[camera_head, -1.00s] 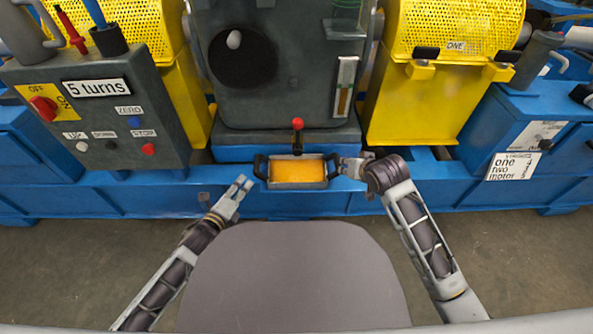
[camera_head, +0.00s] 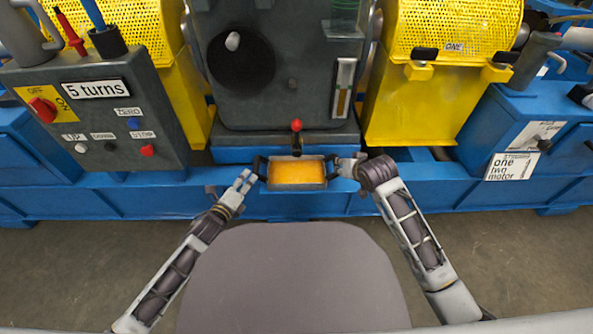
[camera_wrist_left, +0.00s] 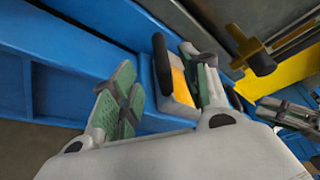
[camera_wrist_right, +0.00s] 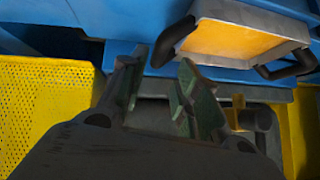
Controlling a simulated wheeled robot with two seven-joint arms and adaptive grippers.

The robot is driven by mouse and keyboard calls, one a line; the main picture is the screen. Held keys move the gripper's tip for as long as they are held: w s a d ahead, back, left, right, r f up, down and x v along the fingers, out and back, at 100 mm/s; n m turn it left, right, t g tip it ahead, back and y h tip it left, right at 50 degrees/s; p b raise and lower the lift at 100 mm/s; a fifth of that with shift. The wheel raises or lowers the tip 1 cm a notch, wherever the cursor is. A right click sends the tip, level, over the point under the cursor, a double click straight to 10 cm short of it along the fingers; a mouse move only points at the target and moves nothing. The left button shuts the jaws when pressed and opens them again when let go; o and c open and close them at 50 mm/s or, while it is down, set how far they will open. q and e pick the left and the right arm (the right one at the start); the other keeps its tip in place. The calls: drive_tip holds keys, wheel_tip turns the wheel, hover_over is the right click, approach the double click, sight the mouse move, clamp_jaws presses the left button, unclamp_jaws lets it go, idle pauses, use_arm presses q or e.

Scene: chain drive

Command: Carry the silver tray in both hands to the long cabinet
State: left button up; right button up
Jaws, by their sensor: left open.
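The silver tray (camera_head: 297,187) has an orange-yellow inside and a black handle at each end. It sits at the front of the blue machine base, below a red-knobbed lever. My left gripper (camera_head: 249,180) is open at the tray's left handle; in the left wrist view that handle (camera_wrist_left: 162,62) shows between the spread fingers. My right gripper (camera_head: 347,167) is at the right handle. In the right wrist view its fingers (camera_wrist_right: 158,75) stand apart, with the near handle (camera_wrist_right: 172,40) just beyond or between the tips; I cannot tell which. I cannot make out the long cabinet.
A red-knobbed lever (camera_head: 297,126) stands right behind the tray. A grey control box (camera_head: 100,115) is at the left, and yellow perforated guards (camera_head: 447,30) rise on both sides. Grey floor (camera_head: 530,260) is clear in front of the blue base.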

sight(256, 166)
use_arm(q)
drive_tip(key=shift+x, duration=4.95)
use_arm(e)
drive_tip(key=shift+x, duration=4.95)
use_arm(q)
drive_tip(key=shift+d, duration=0.1)
drive_tip(key=c, duration=0.7)
use_arm(e)
drive_tip(key=c, duration=0.7)
use_arm(q)
drive_tip(key=shift+f, duration=0.1)
clamp_jaws()
use_arm(e)
clamp_jaws()
